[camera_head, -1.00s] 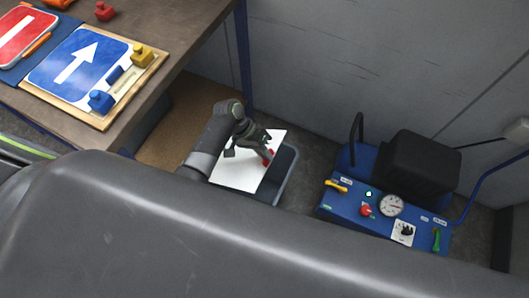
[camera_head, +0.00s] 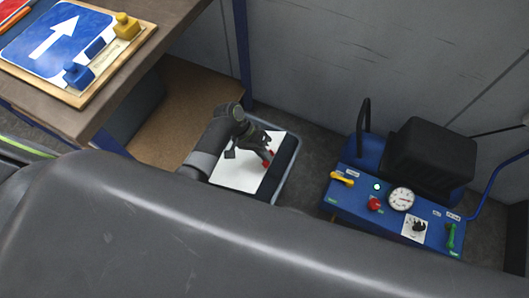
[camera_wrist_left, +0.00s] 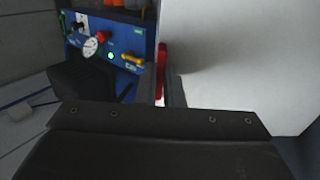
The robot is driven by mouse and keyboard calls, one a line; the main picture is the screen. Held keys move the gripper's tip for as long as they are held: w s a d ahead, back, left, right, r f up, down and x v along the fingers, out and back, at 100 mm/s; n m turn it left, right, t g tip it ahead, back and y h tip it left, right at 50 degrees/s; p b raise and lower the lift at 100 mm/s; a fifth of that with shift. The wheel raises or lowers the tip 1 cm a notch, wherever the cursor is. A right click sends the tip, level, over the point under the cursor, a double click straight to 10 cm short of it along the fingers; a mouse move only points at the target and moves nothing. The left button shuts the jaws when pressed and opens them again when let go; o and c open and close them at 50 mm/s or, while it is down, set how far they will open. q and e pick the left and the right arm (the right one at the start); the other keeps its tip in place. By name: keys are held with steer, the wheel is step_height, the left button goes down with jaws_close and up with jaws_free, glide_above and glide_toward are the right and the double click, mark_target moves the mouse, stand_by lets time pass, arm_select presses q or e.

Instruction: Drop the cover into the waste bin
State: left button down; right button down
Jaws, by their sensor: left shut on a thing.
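The cover (camera_head: 235,177) is a flat white sheet with a red grip; it also fills the right of the left wrist view (camera_wrist_left: 240,60). My left gripper (camera_head: 267,159) is shut on its red grip, which shows between the fingers in the left wrist view (camera_wrist_left: 161,84). The waste bin (camera_head: 297,152) is a grey open container on the floor. The cover lies over its left part in the head view and hides much of it; the dark inside shows at the right. I cannot tell whether they touch. My right gripper is not in view.
A blue machine (camera_head: 345,200) with a gauge, knobs and a black block stands right of the bin. At upper left, a table (camera_head: 175,20) holds a wooden board (camera_head: 135,50) with a blue arrow sign (camera_head: 50,40). A brown board (camera_head: 190,120) is below the table.

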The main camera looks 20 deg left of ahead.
arm_select(q)
steer(key=c, duration=0.7)
jaws_free()
stand_by(0.8)
step_height(320, 180, up, 10)
steer(key=p, duration=1.1)
steer(key=shift+a, duration=0.1)
